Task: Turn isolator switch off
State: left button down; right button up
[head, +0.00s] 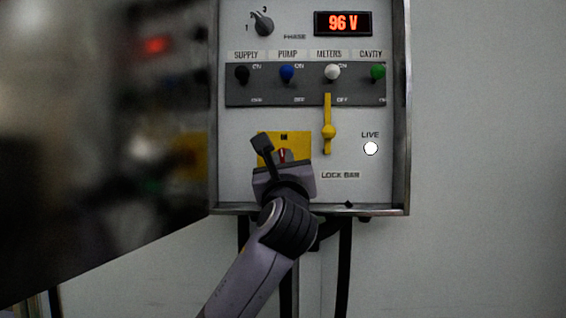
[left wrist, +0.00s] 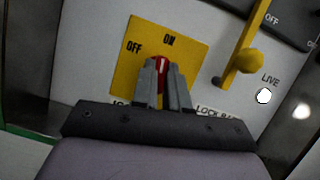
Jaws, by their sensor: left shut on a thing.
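The isolator switch has a red knob (head: 282,155) on a yellow plate (head: 297,140) at the lower left of the panel. In the left wrist view, the yellow plate (left wrist: 140,50) is marked OFF at left and ON at top. The red knob (left wrist: 162,68) has a pale line and points up towards ON. My left gripper (head: 275,155) is in front of the plate. In the left wrist view its fingers (left wrist: 163,75) are shut on the red knob from both sides and hide part of it. My right gripper is not in view.
A yellow lock bar (head: 328,120) stands upright right of the plate. Above it is a row of switches, with black (head: 242,73), blue (head: 287,73), white (head: 332,71) and green (head: 377,71) knobs. The display (head: 343,23) reads 96 V. The LIVE lamp (head: 371,148) is white.

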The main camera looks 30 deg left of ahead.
pick_arm(q)
jog(key=n+g+y, duration=0.1)
jog(key=n, duration=0.2)
jog(key=n+g+y, duration=0.1)
jog(key=n, duration=0.2)
jog(key=shift+w+d+g, duration=0.1)
jog(key=shift+d+g, duration=0.05)
jog(key=shift+g, duration=0.15)
jog(key=n+g, duration=0.2)
jog(key=n, duration=0.3)
jog(key=n+g, duration=0.1)
jog(key=n, duration=0.3)
jog(key=shift+d+r+g, duration=0.1)
jog(key=shift+g, duration=0.3)
jog(key=shift+r+n+g+h, duration=0.1)
jog(key=shift+n+g+h, duration=0.35)
jog(key=shift+n, duration=1.65)
jog(key=shift+g, duration=0.25)
jog(key=c, duration=1.1)
grip_release()
jog(key=shift+c, duration=0.2)
